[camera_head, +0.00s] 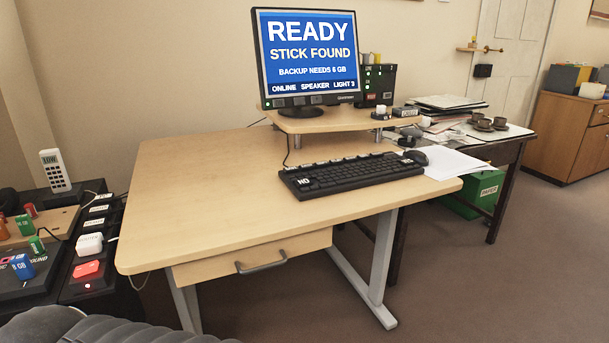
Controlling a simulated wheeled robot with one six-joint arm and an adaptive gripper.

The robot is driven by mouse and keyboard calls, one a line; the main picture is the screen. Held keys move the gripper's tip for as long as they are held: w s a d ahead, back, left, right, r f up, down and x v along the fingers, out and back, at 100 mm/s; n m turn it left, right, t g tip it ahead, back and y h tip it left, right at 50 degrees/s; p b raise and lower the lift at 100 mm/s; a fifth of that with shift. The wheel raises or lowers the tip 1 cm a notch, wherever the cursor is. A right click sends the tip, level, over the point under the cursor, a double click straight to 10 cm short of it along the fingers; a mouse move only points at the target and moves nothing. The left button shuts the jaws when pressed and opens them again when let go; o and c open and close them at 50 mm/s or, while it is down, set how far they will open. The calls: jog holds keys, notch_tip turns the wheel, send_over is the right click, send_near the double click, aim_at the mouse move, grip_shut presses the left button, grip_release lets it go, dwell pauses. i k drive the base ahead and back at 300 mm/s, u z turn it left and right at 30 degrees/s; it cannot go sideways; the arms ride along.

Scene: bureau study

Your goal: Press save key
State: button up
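A black keyboard (352,174) lies on the wooden desk, right of its middle, in the head view. A white "NO" label shows at its left front corner. Larger keys with pale marks run along its back edge; their lettering is too small to read, so I cannot tell which one is the save key. The monitor (306,52) behind it shows a blue screen reading "READY", "STICK FOUND", "BACKUP NEEDS 6 GB" and "ONLINE SPEAKER LIGHT 3". My gripper is not in view.
The desk (200,210) is clear left of the keyboard. A mouse (416,157) and papers (450,163) lie at its right. A drawer handle (261,262) juts from the front. Left stand a blue "8 GB" stick (22,267) and switches. A dark padded shape (105,328) fills the lower left.

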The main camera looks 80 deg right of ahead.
aim_at(287, 170)
jog(key=z, duration=2.9)
